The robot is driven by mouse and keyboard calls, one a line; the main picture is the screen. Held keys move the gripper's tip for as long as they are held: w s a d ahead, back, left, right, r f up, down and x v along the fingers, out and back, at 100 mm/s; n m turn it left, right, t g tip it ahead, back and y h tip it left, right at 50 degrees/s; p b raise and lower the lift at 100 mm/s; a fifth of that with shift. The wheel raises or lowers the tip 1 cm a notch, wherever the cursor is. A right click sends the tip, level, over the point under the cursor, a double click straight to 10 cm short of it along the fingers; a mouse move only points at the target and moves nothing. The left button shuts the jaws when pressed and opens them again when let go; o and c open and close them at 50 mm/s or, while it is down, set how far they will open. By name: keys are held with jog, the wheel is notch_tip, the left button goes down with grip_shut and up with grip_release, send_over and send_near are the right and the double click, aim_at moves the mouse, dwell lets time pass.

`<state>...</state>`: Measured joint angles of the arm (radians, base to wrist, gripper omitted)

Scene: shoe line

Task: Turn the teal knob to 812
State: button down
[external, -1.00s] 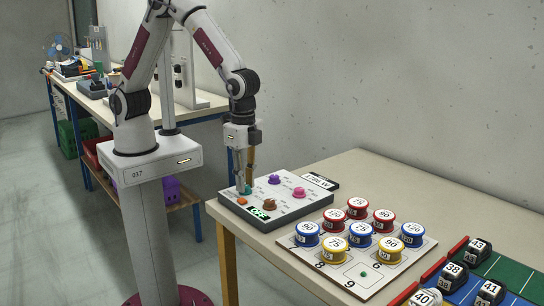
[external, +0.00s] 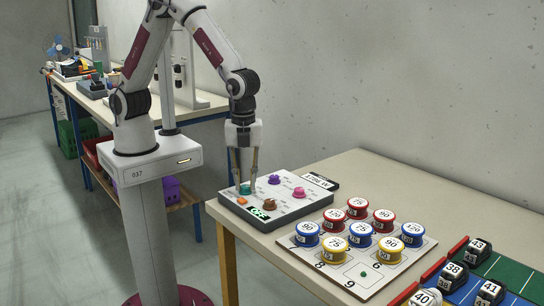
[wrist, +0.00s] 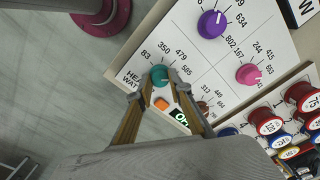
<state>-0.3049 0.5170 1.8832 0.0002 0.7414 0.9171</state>
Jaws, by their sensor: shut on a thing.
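The teal knob (wrist: 160,74) is on the panel's near left corner, with 350, 479 and 585 printed beside it in the wrist view. I cannot read 812 there. My gripper (wrist: 160,85) points down with one finger on each side of the knob, shut on it. The external view also shows the teal knob (external: 245,189) between the fingertips of my gripper (external: 247,186). The knob's pointer is too small to read. The grey control panel (external: 292,213) lies flat on the table's near left corner.
The panel also bears a purple knob (wrist: 211,24), a pink knob (wrist: 248,74), a brown knob (external: 269,203), an orange button (wrist: 162,104) and a green OFF display (external: 259,213). A board (external: 410,262) of numbered spools stands to the right. Bare table lies behind it.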

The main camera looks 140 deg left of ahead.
aim_at(245, 186)
jog(key=m, duration=0.6)
dwell(0.5)
jog(key=c, duration=1.8)
grip_release()
jog(key=shift+c, duration=0.2)
jog(key=shift+r, duration=0.1)
jog(key=shift+r, duration=3.65)
